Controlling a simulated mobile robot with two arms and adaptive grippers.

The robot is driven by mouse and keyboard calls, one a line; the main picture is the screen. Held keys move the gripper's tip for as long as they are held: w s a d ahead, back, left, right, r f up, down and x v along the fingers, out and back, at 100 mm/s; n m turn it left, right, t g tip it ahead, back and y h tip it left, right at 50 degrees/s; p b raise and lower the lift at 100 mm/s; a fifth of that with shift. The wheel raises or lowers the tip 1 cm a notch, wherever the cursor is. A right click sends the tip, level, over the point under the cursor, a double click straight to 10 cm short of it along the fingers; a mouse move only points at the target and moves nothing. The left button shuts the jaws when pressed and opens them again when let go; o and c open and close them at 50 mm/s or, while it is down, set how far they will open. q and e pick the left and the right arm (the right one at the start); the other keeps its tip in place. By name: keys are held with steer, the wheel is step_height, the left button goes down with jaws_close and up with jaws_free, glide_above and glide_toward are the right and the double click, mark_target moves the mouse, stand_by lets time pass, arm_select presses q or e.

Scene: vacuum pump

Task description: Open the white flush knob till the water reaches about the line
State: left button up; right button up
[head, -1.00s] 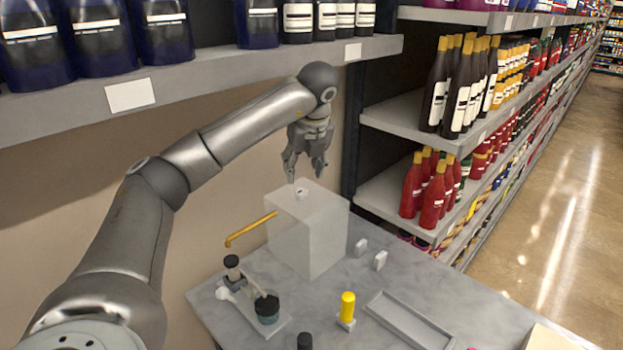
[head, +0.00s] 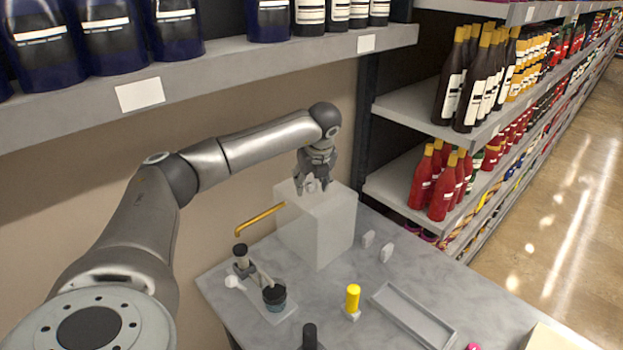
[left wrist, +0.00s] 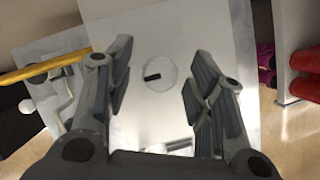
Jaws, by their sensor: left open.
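The white flush knob (left wrist: 160,75) is a small round cap with a black mark on top of the pale box-shaped tank (head: 325,230). In the left wrist view it sits between the spread fingers of my left gripper (left wrist: 157,90), which is open. In the head view my left gripper (head: 314,188) points down just over the tank top, and its fingers mostly hide the knob (head: 311,186). I cannot tell whether the fingers touch it. No water or line can be made out. My right gripper is not in view.
A yellow pipe (head: 262,219) sticks out left of the tank. A small pump with a dark cup (head: 274,296), a yellow cylinder (head: 352,298) and a grey tray (head: 412,318) are on the grey table (head: 350,280). A bottle shelf (head: 240,62) runs above and behind the arm.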

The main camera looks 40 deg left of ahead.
arm_select(q)
steer(key=c, duration=1)
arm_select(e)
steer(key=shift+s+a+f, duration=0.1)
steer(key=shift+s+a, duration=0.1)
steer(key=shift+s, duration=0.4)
